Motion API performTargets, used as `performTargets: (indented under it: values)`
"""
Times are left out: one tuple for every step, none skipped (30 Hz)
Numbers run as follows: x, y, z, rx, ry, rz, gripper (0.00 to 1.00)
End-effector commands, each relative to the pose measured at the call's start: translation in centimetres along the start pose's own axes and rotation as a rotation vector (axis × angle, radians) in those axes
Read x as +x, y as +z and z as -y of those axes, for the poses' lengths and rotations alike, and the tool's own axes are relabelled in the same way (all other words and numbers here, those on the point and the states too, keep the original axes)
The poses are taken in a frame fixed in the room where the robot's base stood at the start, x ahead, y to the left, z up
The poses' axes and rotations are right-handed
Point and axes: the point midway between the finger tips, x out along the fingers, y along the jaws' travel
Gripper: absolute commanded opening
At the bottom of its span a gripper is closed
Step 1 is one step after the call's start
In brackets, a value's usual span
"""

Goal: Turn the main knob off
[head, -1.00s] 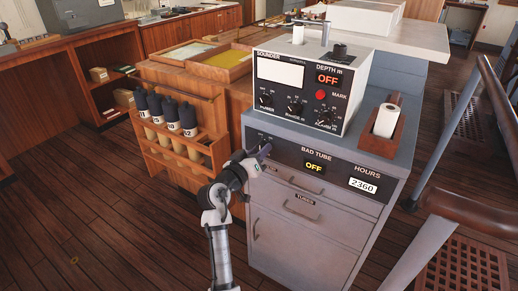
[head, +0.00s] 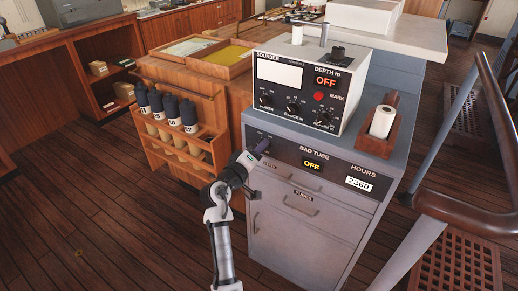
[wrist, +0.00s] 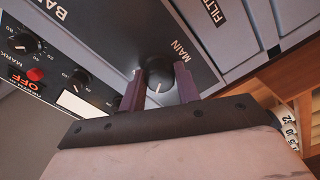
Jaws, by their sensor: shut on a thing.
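The main knob (wrist: 159,75) is a dark round knob beside the "MAIN" label on the dark panel strip (wrist: 105,25) of the grey cabinet. It shows in the wrist view between the two purple fingers of my gripper (wrist: 160,84), which are shut on it from both sides. A small pale mark shows on the knob; I cannot tell its exact setting. In the head view my gripper (head: 262,147) is at the left end of the cabinet's panel and hides the knob. The "BAD TUBE" display (head: 313,164) reads OFF.
The sounder box (head: 308,92), with several knobs and a display reading OFF, stands on the cabinet (head: 300,235). A paper roll in a wooden holder (head: 377,137) is to its right. A wooden bottle rack (head: 165,133) is left of my arm. Wooden floor (head: 100,215) is clear at left.

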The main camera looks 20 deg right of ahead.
Motion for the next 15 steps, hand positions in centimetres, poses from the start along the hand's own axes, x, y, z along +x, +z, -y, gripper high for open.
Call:
performTargets:
  values:
    - [-0.02, 0.0, 0.07, -0.005, -0.001, 0.0, 0.09]
    - [-0.02, 0.0, 0.07, -0.005, -0.001, 0.0, 0.09]
    - [-0.02, 0.01, 0.07, -0.006, -0.001, 0.0, 0.09]
    - [-0.02, 0.01, 0.07, -0.006, 0.0, 0.0, 0.09]
    - [-0.02, 0.01, 0.07, -0.005, 0.0, 0.0, 0.09]
    - [-0.02, 0.01, 0.08, -0.005, -0.001, 0.0, 0.09]
    - [-0.02, 0.01, 0.07, -0.005, 0.0, 0.0, 0.09]
    - [-0.02, 0.01, 0.07, -0.005, 0.0, 0.0, 0.09]
    - [-0.02, 0.01, 0.07, -0.005, 0.0, 0.0, 0.09]
    - [-0.02, 0.01, 0.07, -0.005, 0.0, 0.0, 0.09]
    - [-0.02, 0.01, 0.07, -0.005, 0.0, 0.0, 0.36]
    - [-0.02, 0.0, 0.07, -0.005, 0.0, 0.0, 0.41]
    - [-0.02, 0.0, 0.06, -0.004, 0.0, 0.0, 0.45]
    - [-0.02, 0.0, 0.06, -0.004, 0.0, 0.0, 0.49]
    - [-0.01, 0.0, 0.05, -0.004, 0.0, 0.0, 0.54]
